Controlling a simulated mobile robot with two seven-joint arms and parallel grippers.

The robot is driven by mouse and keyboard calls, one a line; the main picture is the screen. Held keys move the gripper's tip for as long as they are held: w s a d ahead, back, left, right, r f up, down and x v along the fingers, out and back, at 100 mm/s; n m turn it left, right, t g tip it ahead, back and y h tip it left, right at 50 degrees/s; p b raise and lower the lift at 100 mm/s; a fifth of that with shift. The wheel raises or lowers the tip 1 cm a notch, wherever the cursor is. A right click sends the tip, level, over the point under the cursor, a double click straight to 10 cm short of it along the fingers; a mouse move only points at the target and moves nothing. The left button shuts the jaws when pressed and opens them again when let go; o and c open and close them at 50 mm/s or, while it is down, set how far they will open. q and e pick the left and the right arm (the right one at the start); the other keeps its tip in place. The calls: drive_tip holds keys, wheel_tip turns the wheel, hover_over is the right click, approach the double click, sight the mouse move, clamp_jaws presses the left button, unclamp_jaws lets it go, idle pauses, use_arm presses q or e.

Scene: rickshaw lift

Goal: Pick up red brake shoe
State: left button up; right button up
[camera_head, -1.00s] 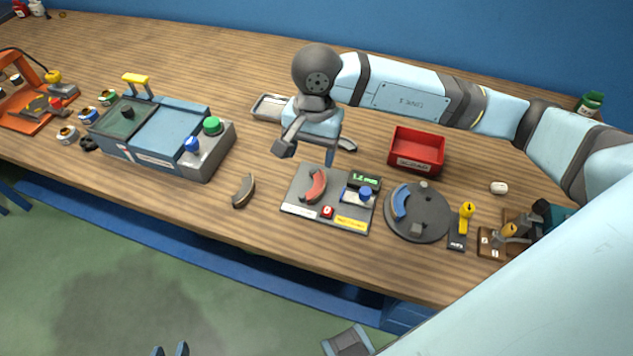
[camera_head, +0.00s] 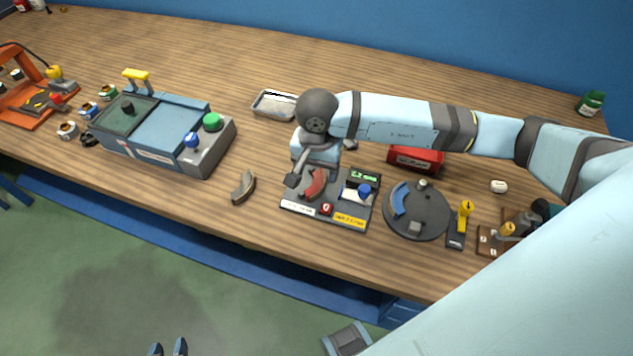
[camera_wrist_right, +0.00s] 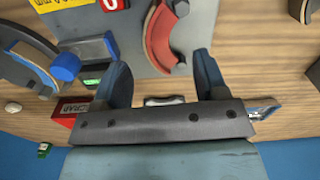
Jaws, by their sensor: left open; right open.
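The red brake shoe (camera_head: 314,184) lies on the grey gauge plate (camera_head: 296,208), partly hidden by my right gripper in the head view. In the right wrist view the shoe (camera_wrist_right: 158,42) is a red curved piece with a dark edge, just beyond the fingertips and roughly between their lines. My right gripper (camera_head: 318,168) is open and empty, above the far side of the shoe; it also shows in the right wrist view (camera_wrist_right: 161,64). My left gripper (camera_head: 168,349) is open and empty at the bottom edge, over the floor.
The plate carries a green display (camera_head: 364,177) and a blue knob (camera_head: 364,190). A dark brake shoe (camera_head: 243,187) lies to the left. A round disc (camera_head: 430,222) with a blue shoe stands to the right. A red bin (camera_head: 416,159) sits behind, partly hidden by my arm.

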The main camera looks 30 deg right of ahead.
sight(318, 180)
drive_tip(key=f, duration=0.4)
drive_tip(key=shift+d, duration=0.2)
drive_tip(key=shift+w+r, duration=0.1)
drive_tip(key=c, duration=1.1)
